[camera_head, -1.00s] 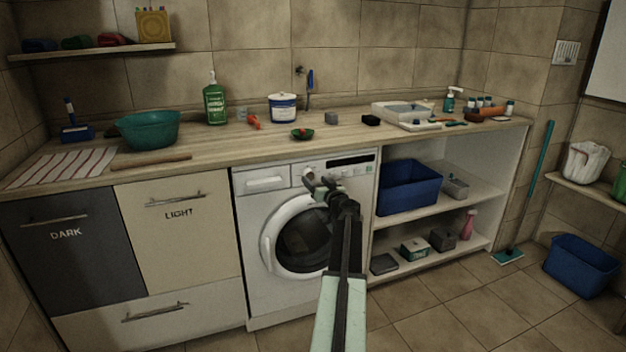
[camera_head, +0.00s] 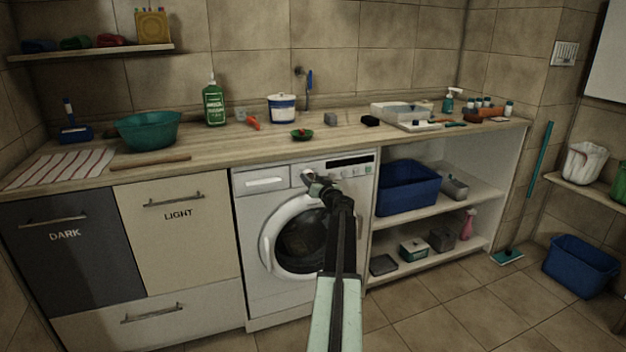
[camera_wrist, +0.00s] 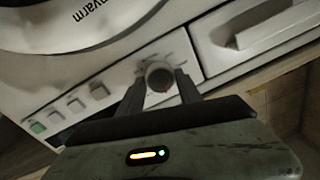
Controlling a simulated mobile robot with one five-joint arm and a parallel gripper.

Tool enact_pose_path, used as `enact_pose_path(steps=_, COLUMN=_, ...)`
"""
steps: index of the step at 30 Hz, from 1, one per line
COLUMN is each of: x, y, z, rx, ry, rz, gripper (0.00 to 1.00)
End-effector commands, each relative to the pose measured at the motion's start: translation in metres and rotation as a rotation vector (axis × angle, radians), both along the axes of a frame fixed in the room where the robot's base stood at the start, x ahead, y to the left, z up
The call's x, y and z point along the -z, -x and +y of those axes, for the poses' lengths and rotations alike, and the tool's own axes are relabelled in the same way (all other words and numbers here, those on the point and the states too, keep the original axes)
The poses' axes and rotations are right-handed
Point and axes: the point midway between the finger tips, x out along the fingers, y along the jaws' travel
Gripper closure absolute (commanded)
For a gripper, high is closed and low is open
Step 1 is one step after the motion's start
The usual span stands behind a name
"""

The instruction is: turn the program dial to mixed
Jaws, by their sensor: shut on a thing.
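The washing machine (camera_head: 252,222) stands under the worktop, its round door shut. Its program dial (camera_wrist: 160,73) is a small round knob on the front panel, with a reddish mark on its face in the wrist view. My gripper (camera_head: 309,178) is at the upper panel of the machine. In the wrist view, my gripper (camera_wrist: 159,82) has its two dark fingers on either side of the dial, shut on it. In the head view the gripper hides the dial. The markings around the dial are too blurred to read.
The detergent drawer (camera_wrist: 265,35) is beside the dial. Open shelves with a blue bin (camera_head: 408,187) stand right of the machine. The floor in front is clear.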

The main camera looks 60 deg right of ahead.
Motion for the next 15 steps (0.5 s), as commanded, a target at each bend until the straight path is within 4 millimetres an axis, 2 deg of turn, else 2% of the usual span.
enact_pose_path(steps=15, x=0.0029, y=0.0028, z=0.0001, rx=0.003, ry=-0.334, rz=-0.244, gripper=0.99)
